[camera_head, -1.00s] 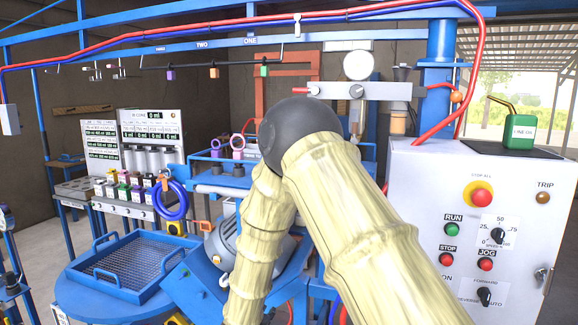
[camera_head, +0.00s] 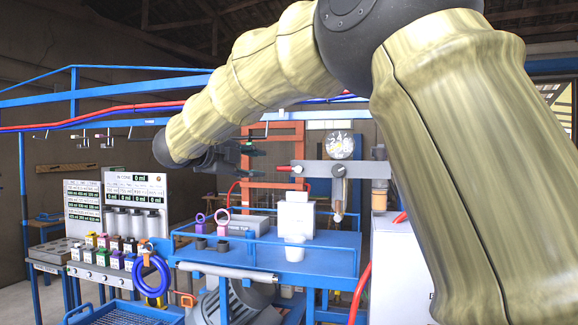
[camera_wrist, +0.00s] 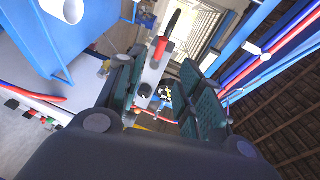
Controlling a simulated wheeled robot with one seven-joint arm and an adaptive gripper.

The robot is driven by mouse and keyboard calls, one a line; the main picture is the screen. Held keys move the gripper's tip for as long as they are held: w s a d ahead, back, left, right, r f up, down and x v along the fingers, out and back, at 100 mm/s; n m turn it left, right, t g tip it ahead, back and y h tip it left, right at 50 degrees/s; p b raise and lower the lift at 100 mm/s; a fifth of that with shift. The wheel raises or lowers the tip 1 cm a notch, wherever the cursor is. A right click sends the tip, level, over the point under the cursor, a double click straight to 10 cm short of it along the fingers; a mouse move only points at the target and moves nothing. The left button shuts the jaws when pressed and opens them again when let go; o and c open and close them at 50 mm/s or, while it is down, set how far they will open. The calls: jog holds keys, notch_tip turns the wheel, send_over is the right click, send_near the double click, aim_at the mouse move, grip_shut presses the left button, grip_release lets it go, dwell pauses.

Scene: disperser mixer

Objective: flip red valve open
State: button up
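The red valve handle (camera_head: 284,168) sticks out to the left from the left end of a grey metal bar (camera_head: 340,170) in the head view. In the wrist view the red handle (camera_wrist: 160,48) shows beyond and between my fingers, on the grey bar (camera_wrist: 151,74). My gripper (camera_head: 264,149) is open and empty. It is to the left of the bar and a little above the handle in the head view, apart from it. Its dark green finger pads also show in the wrist view (camera_wrist: 160,95).
A round gauge (camera_head: 340,145) stands above the bar. Below is a blue railed table (camera_head: 330,262) with a white box (camera_head: 296,217) and white cup (camera_head: 294,247). Red and blue pipes (camera_wrist: 272,52) run at right in the wrist view. A white cabinet (camera_head: 392,265) stands at right.

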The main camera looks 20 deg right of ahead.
aim_at(283, 169)
jog(key=p+x, duration=0.5)
jog(key=x, duration=0.6)
jog(key=shift+d, duration=0.2)
jog(key=shift+c, duration=0.3)
